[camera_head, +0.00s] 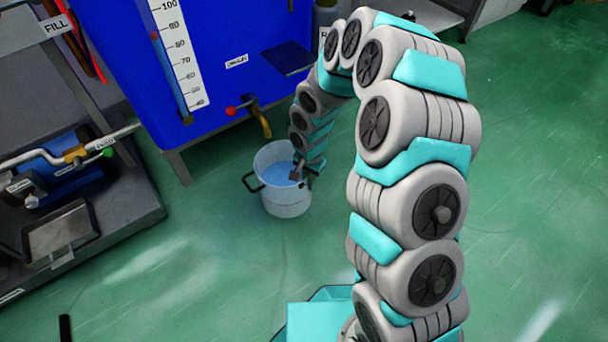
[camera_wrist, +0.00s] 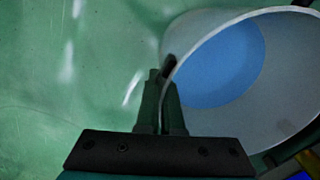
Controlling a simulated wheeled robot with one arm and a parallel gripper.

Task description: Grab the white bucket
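The white bucket (camera_head: 287,200) stands upright on the green floor below a tap, with blue liquid inside and a dark handle at its left side. My gripper (camera_head: 296,174) reaches down at the bucket's right rim; my arm hides part of that side. In the wrist view the bucket (camera_wrist: 285,95) fills the right side. The two dark fingers of my gripper (camera_wrist: 163,95) are close together, with the bucket's rim and wall between them. A small dark handle end shows near the fingertips.
A blue tank (camera_head: 225,60) with a scale, a red-knobbed tap (camera_head: 260,118) and a leg stands just behind the bucket. A grey bench with a metal tray (camera_head: 60,232) is at the left. The green floor to the right is clear.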

